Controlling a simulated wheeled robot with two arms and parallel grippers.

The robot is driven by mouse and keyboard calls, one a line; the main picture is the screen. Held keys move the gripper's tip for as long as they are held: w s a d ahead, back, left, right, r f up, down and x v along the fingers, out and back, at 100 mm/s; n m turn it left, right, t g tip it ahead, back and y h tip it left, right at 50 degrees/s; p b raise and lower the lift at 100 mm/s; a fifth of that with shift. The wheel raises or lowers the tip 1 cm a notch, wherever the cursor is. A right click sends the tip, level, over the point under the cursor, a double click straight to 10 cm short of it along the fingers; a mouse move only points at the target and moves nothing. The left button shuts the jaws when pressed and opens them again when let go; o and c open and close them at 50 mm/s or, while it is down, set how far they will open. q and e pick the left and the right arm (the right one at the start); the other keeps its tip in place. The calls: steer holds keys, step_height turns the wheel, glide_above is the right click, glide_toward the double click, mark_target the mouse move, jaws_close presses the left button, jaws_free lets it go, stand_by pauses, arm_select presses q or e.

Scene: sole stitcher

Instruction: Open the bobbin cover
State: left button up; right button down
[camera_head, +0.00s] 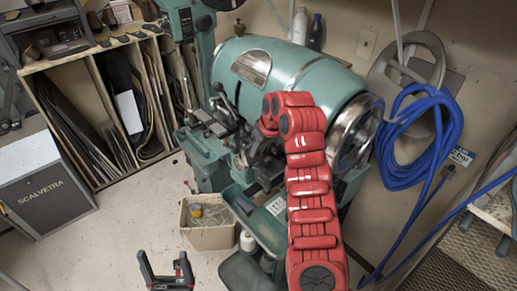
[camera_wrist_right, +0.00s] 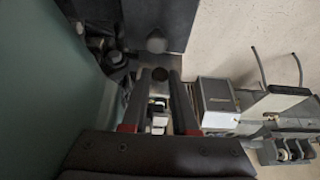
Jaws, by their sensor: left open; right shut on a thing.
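The green stitching machine (camera_head: 300,77) stands in the middle of the head view. My red right arm reaches over its front, and its gripper is largely hidden there. In the right wrist view my right gripper (camera_wrist_right: 158,76) has its two dark fingers around a small dark round knob (camera_wrist_right: 159,75). I cannot tell whether this knob belongs to the bobbin cover. The cover itself cannot be made out behind the arm. My left gripper (camera_head: 166,268) is open and empty, low over the floor at the bottom of the head view.
A beige bin (camera_head: 208,236) with a yellow item stands at the machine's foot. Blue hose (camera_head: 400,150) hangs on the right wall. Wooden shelves (camera_head: 75,80) and a grey cabinet (camera_head: 45,185) stand at the left.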

steer(key=s+d+f+t+y+b, duration=0.1)
steer(key=b, duration=0.9)
steer(key=shift+s+f+t+b, duration=0.1)
steer(key=shift+f+t+b, duration=0.1)
steer(key=shift+t+b, duration=0.2)
steer(key=shift+s+d+r+y, duration=0.1)
steer(key=shift+y, duration=0.2)
steer(key=shift+r, duration=0.1)
steer(key=c, duration=0.7)
jaws_free()
steer(key=shift+s+r, duration=0.1)
